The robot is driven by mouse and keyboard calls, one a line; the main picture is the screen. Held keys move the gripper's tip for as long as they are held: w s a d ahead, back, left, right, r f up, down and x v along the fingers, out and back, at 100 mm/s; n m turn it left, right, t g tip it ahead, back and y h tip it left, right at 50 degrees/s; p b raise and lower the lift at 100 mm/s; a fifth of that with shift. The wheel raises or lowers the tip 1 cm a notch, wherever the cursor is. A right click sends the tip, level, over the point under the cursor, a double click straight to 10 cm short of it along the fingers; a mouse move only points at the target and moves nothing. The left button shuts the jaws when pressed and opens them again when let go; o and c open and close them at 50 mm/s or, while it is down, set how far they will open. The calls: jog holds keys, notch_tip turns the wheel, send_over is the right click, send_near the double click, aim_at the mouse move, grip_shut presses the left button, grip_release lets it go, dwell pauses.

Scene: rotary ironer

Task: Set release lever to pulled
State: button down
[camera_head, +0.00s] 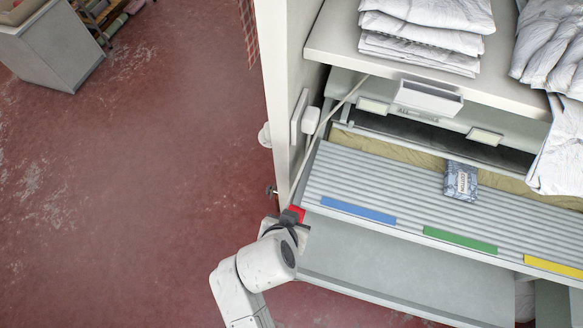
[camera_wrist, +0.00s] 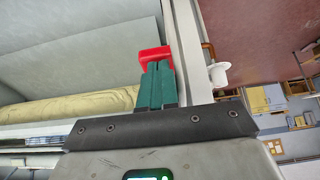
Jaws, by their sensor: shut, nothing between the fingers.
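A red block-like handle, which looks like the release lever (camera_head: 297,213), sits at the left front corner of the ironer. In the wrist view the red handle (camera_wrist: 155,54) shows just beyond my fingertips, beside a pale upright edge. My gripper (camera_wrist: 158,67) has its two green fingers shut together and empty. The tips overlap the lower part of the red handle in the picture; I cannot tell whether they touch it. In the head view my gripper (camera_head: 291,219) is right at the handle, and its fingers are mostly hidden.
The ironer has a ribbed feed table (camera_head: 385,190) with blue, green and yellow strips and a patterned packet (camera_head: 461,181) on it. Folded white linen (camera_head: 425,25) lies on the top shelf. A white knob (camera_head: 265,136) juts from the left side panel. Red floor (camera_head: 130,190) at left is clear.

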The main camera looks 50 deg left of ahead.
notch_tip(320, 180, down, 5)
jog(key=t+y+b, duration=0.2)
jog(key=t+b, duration=0.1)
jog(key=b, duration=0.6)
jog(key=shift+f, duration=0.2)
jog(key=shift+f+b, duration=0.2)
jog(key=shift+b, duration=0.25)
jog(key=v, duration=1)
jog(key=shift+s+r, duration=0.2)
jog(key=shift+r, duration=0.15)
jog(key=shift+d, duration=0.1)
